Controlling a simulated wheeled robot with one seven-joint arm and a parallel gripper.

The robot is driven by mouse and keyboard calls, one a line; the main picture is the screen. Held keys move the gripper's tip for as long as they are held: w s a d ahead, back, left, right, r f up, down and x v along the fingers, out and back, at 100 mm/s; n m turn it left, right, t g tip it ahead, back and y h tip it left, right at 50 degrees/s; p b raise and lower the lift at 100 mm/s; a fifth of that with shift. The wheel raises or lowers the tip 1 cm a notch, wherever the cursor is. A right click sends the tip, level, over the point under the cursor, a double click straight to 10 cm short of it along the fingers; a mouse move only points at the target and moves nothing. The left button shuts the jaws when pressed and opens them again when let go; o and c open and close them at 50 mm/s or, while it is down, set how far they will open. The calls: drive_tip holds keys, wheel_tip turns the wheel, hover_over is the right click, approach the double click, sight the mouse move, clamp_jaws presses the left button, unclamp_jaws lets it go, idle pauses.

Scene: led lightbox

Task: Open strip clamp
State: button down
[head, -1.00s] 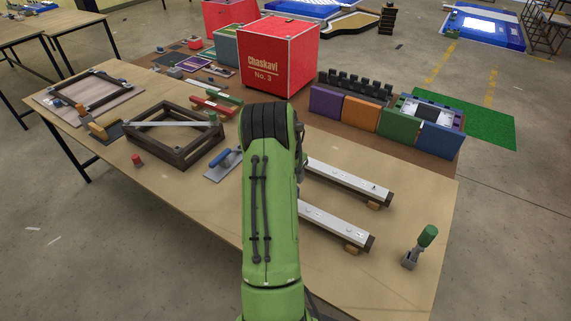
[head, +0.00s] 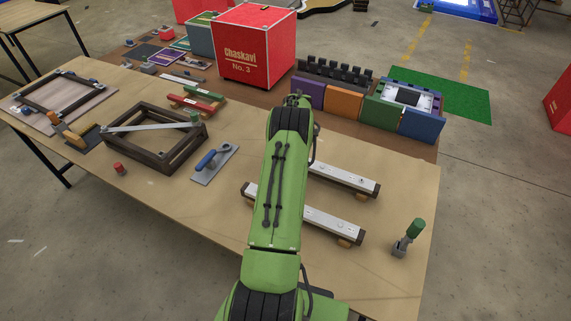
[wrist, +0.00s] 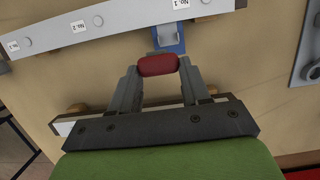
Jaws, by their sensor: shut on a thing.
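In the wrist view, my gripper (wrist: 158,72) is shut on the red handle (wrist: 157,64) of the strip clamp. The clamp's blue body (wrist: 168,40) sits at the edge of a pale strip (wrist: 110,20), which carries numbered labels and round studs. A second strip (wrist: 66,126) is partly hidden behind the gripper. In the head view, two pale strips with dark ends lie on the table, the nearer one (head: 334,223) and the farther one (head: 345,178). My green arm covers part of them. The gripper and clamp are hidden there.
The table (head: 190,208) holds a dark wooden frame (head: 168,155) and a blue-handled trowel (head: 213,163) left of my arm. A green-handled tool (head: 410,237) stands near the right edge. A red box (head: 256,48) and coloured blocks (head: 342,102) stand behind.

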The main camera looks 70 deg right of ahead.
drive_tip(key=c, duration=0.5)
unclamp_jaws()
drive_tip(key=p+v, duration=0.3)
drive_tip(key=v, duration=1.2)
drive_tip(key=shift+d+r, duration=0.1)
drive_tip(key=shift+r, duration=0.25)
